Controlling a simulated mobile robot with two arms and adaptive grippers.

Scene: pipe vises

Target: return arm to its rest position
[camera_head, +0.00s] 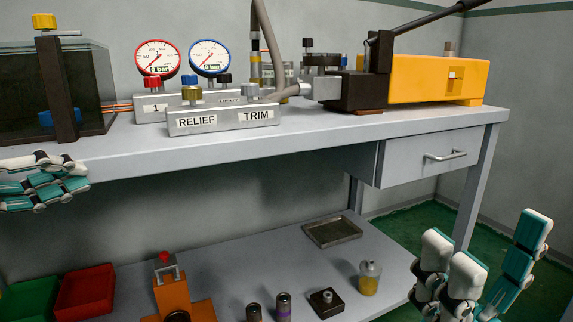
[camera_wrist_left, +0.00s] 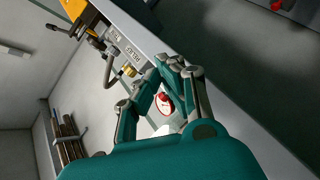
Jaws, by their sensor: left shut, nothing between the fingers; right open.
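My left gripper (camera_head: 55,186) is at the left edge in the head view, in front of the workbench's front edge. Its fingers are shut with nothing between them; the closed fingertips also show in the left wrist view (camera_wrist_left: 172,70). My right gripper (camera_head: 475,272) is at the lower right in the head view, open and empty, with its fingers spread apart. It is beside the right end of the lower shelf and touches nothing that I can see.
The workbench (camera_head: 330,134) carries a RELIEF/TRIM valve block (camera_head: 222,118), two gauges (camera_head: 158,58), a yellow hand pump (camera_head: 435,80) and a dark tank (camera_head: 90,90).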

